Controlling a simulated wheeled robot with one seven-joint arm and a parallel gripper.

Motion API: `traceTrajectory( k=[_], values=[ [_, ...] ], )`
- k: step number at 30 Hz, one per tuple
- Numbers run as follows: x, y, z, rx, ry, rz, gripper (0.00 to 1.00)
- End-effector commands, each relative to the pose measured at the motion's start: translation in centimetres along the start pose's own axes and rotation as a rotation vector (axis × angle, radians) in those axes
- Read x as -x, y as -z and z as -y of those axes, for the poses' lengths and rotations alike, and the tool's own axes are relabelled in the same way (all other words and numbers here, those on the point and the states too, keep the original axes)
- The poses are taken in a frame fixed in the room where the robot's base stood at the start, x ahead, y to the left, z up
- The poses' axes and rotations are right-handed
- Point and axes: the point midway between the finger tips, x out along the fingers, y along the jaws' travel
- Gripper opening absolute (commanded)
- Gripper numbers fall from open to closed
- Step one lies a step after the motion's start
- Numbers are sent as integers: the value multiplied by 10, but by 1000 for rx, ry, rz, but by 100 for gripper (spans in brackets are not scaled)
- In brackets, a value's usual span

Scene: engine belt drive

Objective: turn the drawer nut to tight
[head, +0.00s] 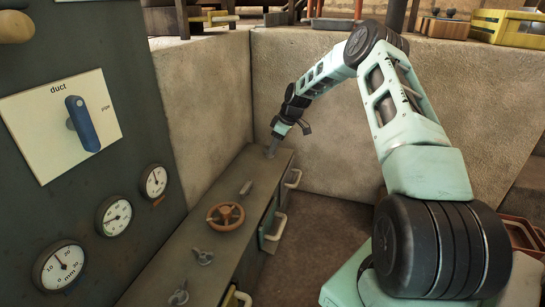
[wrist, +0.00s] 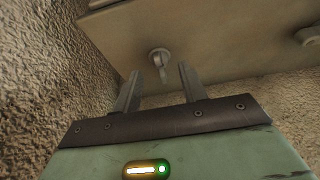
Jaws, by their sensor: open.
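A small grey metal nut or knob (wrist: 160,58) with a short wing stands on the flat dull face in the wrist view. I cannot tell for certain that it is the drawer nut. My gripper (wrist: 160,82) is open, its two fingers parallel and apart. The knob shows just beyond the gap between the fingertips, and nothing is held. In the head view my gripper (head: 271,151) points down at the far end of the long bench (head: 183,262), by the wall corner. The knob is not clear there.
The bench top also carries a lever (head: 246,188), an orange handwheel (head: 226,216) and two wing nuts (head: 203,256) (head: 179,296). Drawer handles (head: 275,227) stick out along its right side. A panel with a blue duct handle (head: 83,124) and gauges stands left. Rough walls (head: 330,145) close the corner.

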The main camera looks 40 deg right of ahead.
Motion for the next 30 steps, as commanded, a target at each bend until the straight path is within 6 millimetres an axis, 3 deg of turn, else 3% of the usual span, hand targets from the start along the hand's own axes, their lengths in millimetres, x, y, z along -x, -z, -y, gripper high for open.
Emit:
traceTrajectory(
  k=[1,6,17,22,30],
  values=[
    [-12,-2,0,0,0,0,42],
    [-27,-1,0,-1,0,0,42],
    [-30,0,0,-1,0,0,42],
    [-30,0,0,-1,0,0,0],
    [-29,0,0,-11,-4,1,0]
  ],
)
